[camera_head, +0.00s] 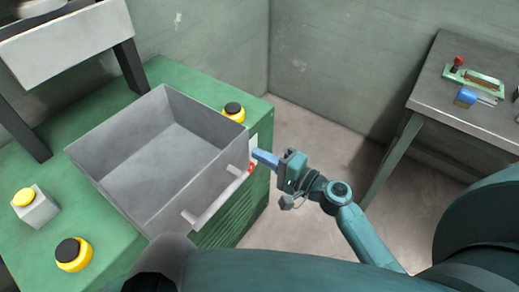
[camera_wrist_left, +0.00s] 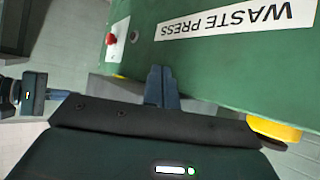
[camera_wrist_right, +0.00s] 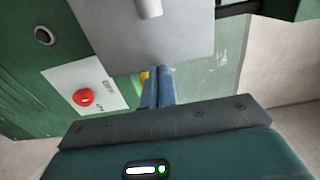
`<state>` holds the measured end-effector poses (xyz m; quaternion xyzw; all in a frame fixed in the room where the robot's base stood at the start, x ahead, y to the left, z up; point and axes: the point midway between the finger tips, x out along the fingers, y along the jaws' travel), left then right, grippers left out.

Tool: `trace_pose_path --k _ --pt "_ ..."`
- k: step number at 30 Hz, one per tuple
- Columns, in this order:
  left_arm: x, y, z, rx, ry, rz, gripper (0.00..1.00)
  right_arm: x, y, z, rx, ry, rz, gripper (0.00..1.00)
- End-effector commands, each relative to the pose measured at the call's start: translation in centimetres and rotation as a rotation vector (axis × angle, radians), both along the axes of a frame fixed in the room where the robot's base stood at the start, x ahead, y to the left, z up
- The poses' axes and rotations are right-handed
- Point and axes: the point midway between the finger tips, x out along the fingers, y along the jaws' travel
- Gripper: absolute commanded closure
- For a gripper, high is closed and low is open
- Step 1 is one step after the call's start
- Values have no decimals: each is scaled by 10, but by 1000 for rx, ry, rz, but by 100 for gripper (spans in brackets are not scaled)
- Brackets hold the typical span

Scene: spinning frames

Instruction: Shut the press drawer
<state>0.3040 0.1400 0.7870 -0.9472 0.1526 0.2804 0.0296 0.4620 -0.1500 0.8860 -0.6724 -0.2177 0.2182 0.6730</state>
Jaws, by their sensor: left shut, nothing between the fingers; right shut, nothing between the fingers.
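The press drawer (camera_head: 205,182) is a grey, empty, open-topped box. It stands out from the green waste press (camera_head: 228,240) in the head view. A pale bar handle (camera_head: 212,202) on two posts runs along its front. My right gripper (camera_head: 256,154) is shut and empty beside the drawer's front right corner, near the handle's far end; I cannot tell if it touches. In the right wrist view its fingertips (camera_wrist_right: 158,72) are just below the drawer's grey face (camera_wrist_right: 150,45). My left gripper (camera_wrist_left: 160,72) is shut and empty in front of the press's labelled green face.
A red button (camera_wrist_right: 83,97) sits on a white plate on the press. Yellow-and-black knobs (camera_head: 73,254) and a yellow button box (camera_head: 36,207) stand on the green top. A side table (camera_head: 450,112) with small items is at right. The floor between is clear.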

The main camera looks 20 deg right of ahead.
Motion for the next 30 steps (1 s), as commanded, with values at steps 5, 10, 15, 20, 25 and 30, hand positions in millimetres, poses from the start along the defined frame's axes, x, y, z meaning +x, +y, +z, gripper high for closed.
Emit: trace_pose_path --k 5,10,15,20,25,30 --pt "2 -1 1 -9 7 16 100 8 6 0 -2 1 1 100" --pt "2 -1 1 -10 6 16 100 8 7 -1 -2 1 1 100" --pt "2 -1 1 -10 6 16 100 9 7 -1 -1 0 1 100" --pt "2 -2 -1 -11 4 13 100 15 11 -1 -1 -2 1 100" --pt "3 -4 -6 -14 -5 7 100 38 28 -1 1 -7 2 100" --pt "5 -9 -9 -26 -32 -7 100 78 57 -2 1 -8 3 100"
